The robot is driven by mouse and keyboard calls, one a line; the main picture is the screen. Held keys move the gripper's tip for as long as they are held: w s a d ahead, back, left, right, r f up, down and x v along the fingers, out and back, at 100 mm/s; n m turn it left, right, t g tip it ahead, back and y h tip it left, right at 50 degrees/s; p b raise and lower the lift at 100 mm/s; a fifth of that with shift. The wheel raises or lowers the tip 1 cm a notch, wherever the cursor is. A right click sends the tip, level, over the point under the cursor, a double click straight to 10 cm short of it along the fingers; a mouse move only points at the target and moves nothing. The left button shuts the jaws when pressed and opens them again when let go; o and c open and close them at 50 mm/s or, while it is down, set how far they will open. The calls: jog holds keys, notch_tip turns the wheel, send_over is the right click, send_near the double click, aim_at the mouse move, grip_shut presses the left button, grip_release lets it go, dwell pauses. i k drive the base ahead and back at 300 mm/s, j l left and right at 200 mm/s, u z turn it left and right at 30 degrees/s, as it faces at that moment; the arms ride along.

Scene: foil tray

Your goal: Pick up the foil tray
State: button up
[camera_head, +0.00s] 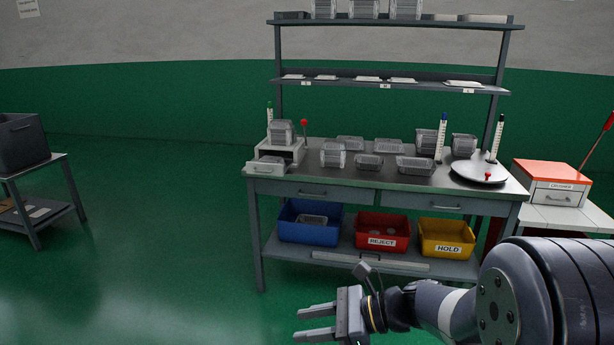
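Several foil trays are in view, and I cannot tell which one the task means. Single trays lie on the bench (300,178), among them a front-right tray (415,166), a front-middle tray (369,161) and two trays behind. Stacked trays (332,155) stand at the bench's left-middle, with more near the right end. Another foil tray (312,220) lies in the blue bin. My gripper (302,324) is in front of and below the bench, apart from all trays. Its two fingers point left, with a gap between them and nothing held.
A blue bin (298,234), a red REJECT bin (383,242) and a yellow HOLD bin (447,250) sit on the lower shelf. A round plate (472,172) and marked columns stand on the bench.

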aim_at(265, 159)
jog(key=i, duration=1.75)
jog(key=i+j, duration=0.2)
jog(key=i, duration=0.2)
jog(key=i+j+z, duration=0.1)
jog(key=i, duration=0.3)
jog(key=i+j+z, duration=0.1)
jog(key=i+j, duration=0.3)
jog(key=j, duration=0.15)
